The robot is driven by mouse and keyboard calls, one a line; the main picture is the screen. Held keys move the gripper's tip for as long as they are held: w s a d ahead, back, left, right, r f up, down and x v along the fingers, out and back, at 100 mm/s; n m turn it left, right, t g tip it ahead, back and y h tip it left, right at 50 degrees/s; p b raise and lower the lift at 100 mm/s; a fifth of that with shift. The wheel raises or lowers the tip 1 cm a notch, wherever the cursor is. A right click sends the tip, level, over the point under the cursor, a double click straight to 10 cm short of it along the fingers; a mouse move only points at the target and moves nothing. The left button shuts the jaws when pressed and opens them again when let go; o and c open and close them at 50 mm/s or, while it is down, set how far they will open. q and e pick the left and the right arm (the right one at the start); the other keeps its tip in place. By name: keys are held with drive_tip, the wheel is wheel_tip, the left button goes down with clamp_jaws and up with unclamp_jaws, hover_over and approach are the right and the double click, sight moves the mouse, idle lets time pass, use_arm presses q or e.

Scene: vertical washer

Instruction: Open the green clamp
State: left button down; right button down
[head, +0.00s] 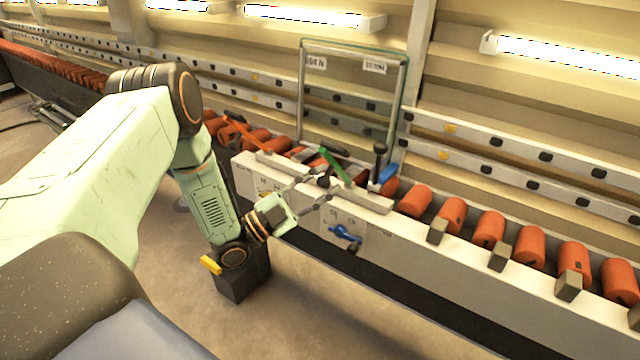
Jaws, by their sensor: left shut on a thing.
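The green clamp (337,166) is a short bright green lever. It leans up and to the left on the white ledge of the conveyor, in front of the framed glass pane. My left gripper (322,187) reaches to it from the left, and its dark fingers are at the lower part of the clamp. The fingers are shut on the clamp, though the exact contact is small and hard to see. My right gripper is not in view.
An orange lever (243,133) is left of the green clamp. A black knob (380,150) and a blue clamp (388,173) stand to its right. A blue valve handle (345,233) sits on the white front panel. Orange rollers (490,228) line the conveyor.

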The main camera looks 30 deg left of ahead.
use_arm(q)
drive_tip(key=shift+d+f, duration=0.15)
drive_tip(key=shift+d, duration=0.05)
drive_tip(key=c, duration=1.3)
unclamp_jaws()
drive_tip(key=shift+w, duration=0.1)
drive_tip(key=shift+o, duration=1.2)
drive_tip(key=shift+w+f, duration=0.15)
drive_tip(key=shift+a, duration=0.1)
drive_tip(key=shift+s+a, duration=0.2)
drive_tip(key=shift+s, duration=0.1)
drive_tip(key=v, duration=1.1)
drive_tip(key=shift+s, duration=0.25)
drive_tip(key=shift+a, duration=0.1)
